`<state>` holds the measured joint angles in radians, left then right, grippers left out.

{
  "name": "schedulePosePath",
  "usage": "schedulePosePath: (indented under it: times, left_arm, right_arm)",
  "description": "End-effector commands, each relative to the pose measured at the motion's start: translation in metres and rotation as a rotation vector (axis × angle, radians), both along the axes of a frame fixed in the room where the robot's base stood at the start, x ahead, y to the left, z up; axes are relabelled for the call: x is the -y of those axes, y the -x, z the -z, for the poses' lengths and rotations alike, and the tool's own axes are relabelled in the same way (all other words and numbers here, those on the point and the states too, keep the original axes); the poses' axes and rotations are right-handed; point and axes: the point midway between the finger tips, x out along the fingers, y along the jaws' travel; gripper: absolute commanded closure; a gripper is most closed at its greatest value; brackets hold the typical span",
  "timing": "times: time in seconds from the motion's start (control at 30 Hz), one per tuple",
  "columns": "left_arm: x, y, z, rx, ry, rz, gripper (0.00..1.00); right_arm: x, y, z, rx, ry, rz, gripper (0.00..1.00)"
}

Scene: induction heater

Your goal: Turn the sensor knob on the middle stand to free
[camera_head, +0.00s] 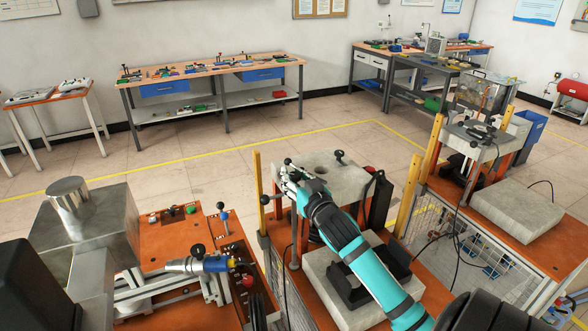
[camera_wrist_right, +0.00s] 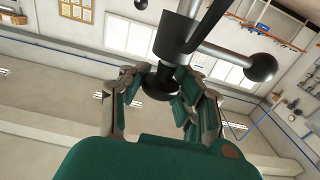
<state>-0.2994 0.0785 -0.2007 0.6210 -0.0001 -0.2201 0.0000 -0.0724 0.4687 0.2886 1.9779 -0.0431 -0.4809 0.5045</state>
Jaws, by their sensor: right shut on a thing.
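The middle stand (camera_head: 350,182) has a thick grey top with a round hole, on an orange table. My right gripper (camera_head: 291,178) is at its left front corner, beside a thin grey post (camera_head: 294,235). In the right wrist view, the fingers of the right gripper (camera_wrist_right: 158,88) are closed around a dark rounded knob (camera_wrist_right: 160,80), with a metal shaft rising behind it. A metal lever with a black ball end (camera_wrist_right: 261,67) sticks out to the right of it. The gripper hides much of the knob, and no setting mark is readable. My left gripper is not in view.
A left station (camera_head: 165,232) has a metal block and a blue-and-yellow cylinder. A right stand (camera_head: 480,140) has its own grey slab. Yellow posts (camera_head: 408,195) and mesh flank the middle table. The floor behind, toward the workbench (camera_head: 215,70), is clear.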

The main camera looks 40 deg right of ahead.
Motion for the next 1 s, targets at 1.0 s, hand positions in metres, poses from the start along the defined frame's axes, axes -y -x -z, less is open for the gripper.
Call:
schedulePosePath:
  times: [1.0]
  left_arm:
    - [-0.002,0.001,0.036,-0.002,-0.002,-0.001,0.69]
  right_arm:
    - [0.000,0.000,0.006,-0.008,-0.004,-0.760,1.00]
